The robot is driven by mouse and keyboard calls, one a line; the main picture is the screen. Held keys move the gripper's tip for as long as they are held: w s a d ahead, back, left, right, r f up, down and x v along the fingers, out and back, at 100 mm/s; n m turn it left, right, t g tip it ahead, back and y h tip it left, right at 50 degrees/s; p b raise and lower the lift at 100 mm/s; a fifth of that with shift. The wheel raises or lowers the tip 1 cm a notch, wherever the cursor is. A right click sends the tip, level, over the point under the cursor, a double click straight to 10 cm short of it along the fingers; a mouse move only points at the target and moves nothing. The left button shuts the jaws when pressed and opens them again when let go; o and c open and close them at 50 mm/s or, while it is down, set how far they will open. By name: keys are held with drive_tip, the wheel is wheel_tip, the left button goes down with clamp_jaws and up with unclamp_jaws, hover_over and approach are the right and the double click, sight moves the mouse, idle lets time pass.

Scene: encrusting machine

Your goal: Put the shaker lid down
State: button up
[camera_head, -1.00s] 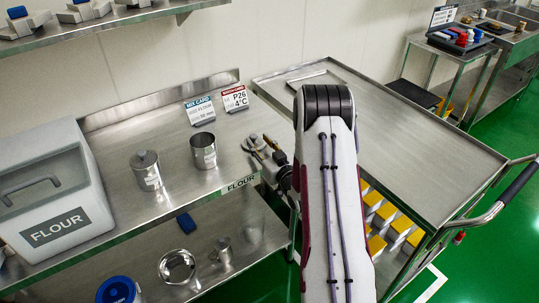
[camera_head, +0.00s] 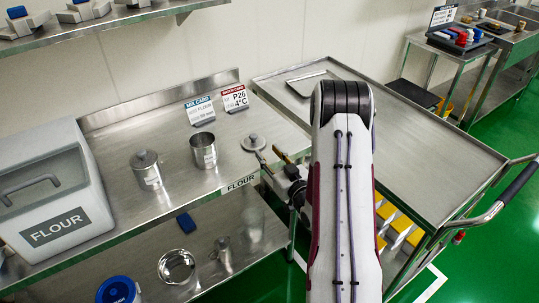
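The shaker lid (camera_head: 253,142), a round grey metal disc with a small knob, lies on the steel table (camera_head: 185,210) near its right end. An open metal shaker (camera_head: 203,151) stands just left of the lid. A second metal can (camera_head: 147,170) with a knobbed lid on it stands further left. My gripper (camera_head: 272,156) is at the table's right edge, just right of and in front of the lid. Its two fingers are spread apart with nothing visible between them. One fingertip is close to the lid; I cannot tell whether it touches.
Two card stands (camera_head: 200,110) stand behind the open shaker. A white flour bin (camera_head: 50,195) fills the table's left end. A steel cart (camera_head: 420,150) with a tray (camera_head: 308,84) is at the right. The table front is clear.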

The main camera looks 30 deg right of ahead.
drive_tip(key=shift+w+r, duration=0.1)
drive_tip(key=shift+r, duration=0.05)
drive_tip(key=shift+w+a+r, duration=0.25)
drive_tip(key=shift+w+r, duration=0.05)
drive_tip(key=shift+r, duration=0.15)
drive_tip(key=s+a+r+n+g, duration=0.1)
drive_tip(key=s+a+r+g, duration=0.15)
drive_tip(key=a+r, duration=0.35)
drive_tip(key=s+a+r+g, duration=0.2)
drive_tip(key=a+r+g, duration=0.2)
drive_tip(key=r, duration=0.5)
drive_tip(key=s+a+r+g, duration=0.1)
drive_tip(key=s+a, duration=0.4)
drive_tip(key=s, duration=0.5)
drive_tip(key=s+a+r+g+y, duration=0.1)
drive_tip(key=s+a, duration=0.4)
drive_tip(key=s, duration=0.5)
drive_tip(key=s+a+r+g, duration=0.2)
drive_tip(key=s+a, duration=0.3)
drive_tip(key=s, duration=0.5)
drive_tip(key=shift+r+g+y, duration=0.3)
drive_tip(key=shift+g+y, duration=0.1)
drive_tip(key=shift+g, duration=0.25)
drive_tip(key=shift+a, duration=0.1)
